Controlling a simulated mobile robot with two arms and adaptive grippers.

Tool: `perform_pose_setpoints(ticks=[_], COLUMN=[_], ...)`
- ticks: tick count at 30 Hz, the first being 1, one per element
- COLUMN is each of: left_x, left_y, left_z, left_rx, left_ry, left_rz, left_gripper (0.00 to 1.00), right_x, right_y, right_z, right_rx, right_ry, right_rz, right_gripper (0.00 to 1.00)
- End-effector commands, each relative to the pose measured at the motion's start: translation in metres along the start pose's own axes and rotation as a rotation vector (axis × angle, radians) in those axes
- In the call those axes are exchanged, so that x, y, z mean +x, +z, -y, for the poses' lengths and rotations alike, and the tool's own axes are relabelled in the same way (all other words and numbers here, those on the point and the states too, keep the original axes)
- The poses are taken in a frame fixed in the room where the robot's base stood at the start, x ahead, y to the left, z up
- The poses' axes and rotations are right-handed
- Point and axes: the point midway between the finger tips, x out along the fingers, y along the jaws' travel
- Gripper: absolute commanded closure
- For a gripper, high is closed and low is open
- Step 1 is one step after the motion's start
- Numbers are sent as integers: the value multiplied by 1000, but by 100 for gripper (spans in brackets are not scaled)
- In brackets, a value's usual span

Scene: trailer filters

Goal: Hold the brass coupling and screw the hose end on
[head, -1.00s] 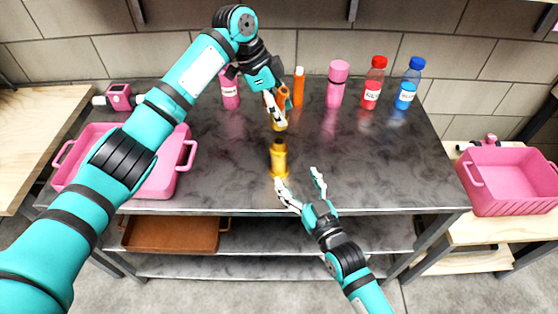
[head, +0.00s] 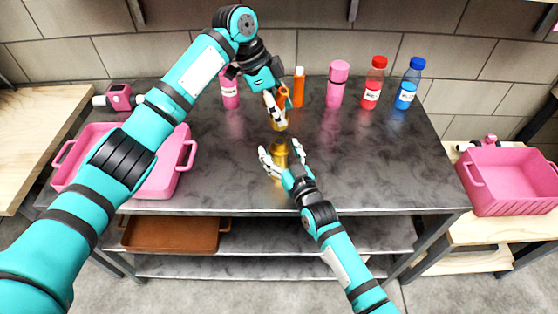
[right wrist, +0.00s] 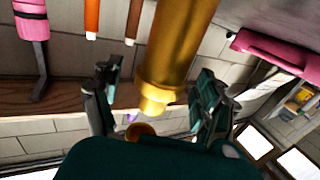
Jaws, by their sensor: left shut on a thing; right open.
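The brass coupling (head: 280,153) stands upright on the dark worktop, near its front middle. My right gripper (head: 282,151) is open, with one finger on each side of the coupling. In the right wrist view the coupling (right wrist: 180,45) fills the space between the spread fingers (right wrist: 160,98); I cannot tell whether they touch it. My left gripper (head: 275,108) is shut on the orange hose end (head: 284,97), behind the coupling. A yellow part (head: 279,126) shows just below the left fingers, which partly hide what they hold.
Behind stand an orange bottle-like item (head: 299,88), pink bottles (head: 337,86) (head: 230,92), a red bottle (head: 373,85) and a blue bottle (head: 408,86). A pink crate (head: 162,190) is at the left, another (head: 512,183) at the far right.

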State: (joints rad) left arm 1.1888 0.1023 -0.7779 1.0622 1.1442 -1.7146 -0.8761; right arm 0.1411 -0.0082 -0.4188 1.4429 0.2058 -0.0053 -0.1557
Motion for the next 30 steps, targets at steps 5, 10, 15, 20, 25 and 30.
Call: perform_pose_setpoints(ticks=[5, 10, 15, 20, 25, 30], left_x=[0, 0, 0, 0, 0, 0], left_y=[0, 0, 0, 0, 0, 0], left_z=[0, 0, 0, 0, 0, 0], left_rx=[0, 0, 1, 0, 0, 0], left_ry=[0, 0, 0, 0, 0, 0], left_rz=[0, 0, 0, 0, 0, 0], left_gripper=[92, 92, 92, 92, 92, 92], right_x=[10, 11, 11, 11, 11, 11], right_y=[-1, 0, 0, 0, 0, 0], right_z=[1, 1, 0, 0, 0, 0], right_rx=[0, 0, 0, 0, 0, 0], right_ry=[-1, -1, 0, 0, 0, 0], right_rz=[-1, -1, -1, -1, -1, -1], right_gripper=[25, 25, 31, 52, 74, 97])
